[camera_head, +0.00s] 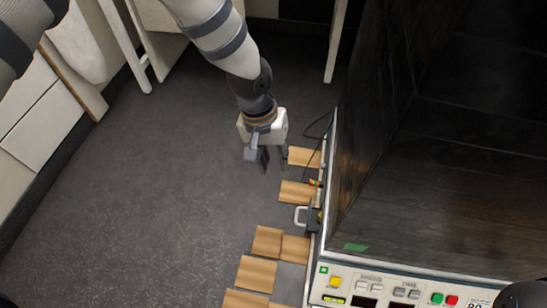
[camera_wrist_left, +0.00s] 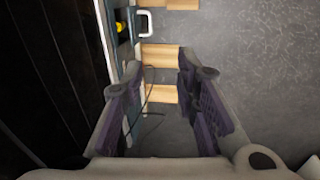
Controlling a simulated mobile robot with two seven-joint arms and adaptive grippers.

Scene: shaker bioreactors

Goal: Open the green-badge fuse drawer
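My left gripper (camera_head: 273,159) is open and empty, pointing down beside the machine's left side. In the left wrist view its two fingers (camera_wrist_left: 160,72) stand apart with only floor, boards and a thin dark cable between them. A white U-shaped handle (camera_head: 300,215) sticks out from a dark block on the machine's side, below the gripper in the head view and apart from it. The handle also shows at the top of the left wrist view (camera_wrist_left: 146,24), with a yellow part beside it. I cannot make out a green badge on this block. My right gripper is not in view.
The large dark shaker cabinet (camera_head: 430,150) fills the right side. Its control panel (camera_head: 400,285) has coloured buttons. Wooden boards (camera_head: 256,273) lie along its left side. A dark cable (camera_head: 318,128) hangs near the gripper. Grey floor (camera_head: 160,190) is clear to the left.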

